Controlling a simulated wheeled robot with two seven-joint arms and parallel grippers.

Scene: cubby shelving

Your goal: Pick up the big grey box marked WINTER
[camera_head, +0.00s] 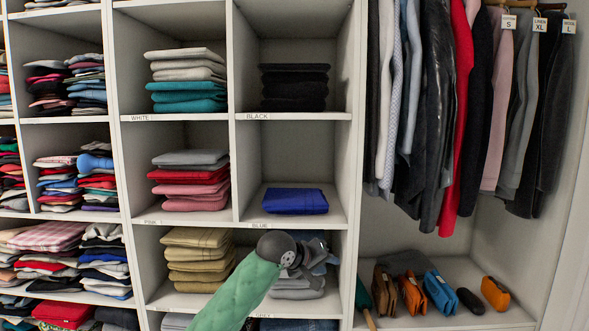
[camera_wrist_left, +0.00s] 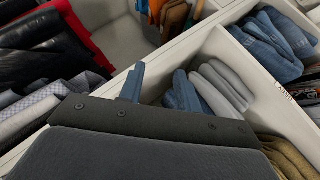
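No box marked WINTER can be made out in either view. My left gripper (camera_head: 326,256) is in front of the lower middle compartment, where a stack of grey folded clothes (camera_head: 298,292) lies partly behind it. In the left wrist view its two blue-grey fingers (camera_wrist_left: 156,90) stand apart with nothing seen between them. A dark grey part with round studs fills the bottom of that view and hides what is below. The grey folded clothes (camera_wrist_left: 222,88) show just beyond the fingers to the right. My right gripper is in neither view.
White cubby shelving (camera_head: 232,118) holds folded clothes by colour, with a blue garment (camera_head: 295,201) above my gripper. A vertical divider (camera_head: 350,200) separates it from the hanging clothes (camera_head: 462,110). Handbags (camera_head: 440,291) stand on the floor below them, with some bare floor in front.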

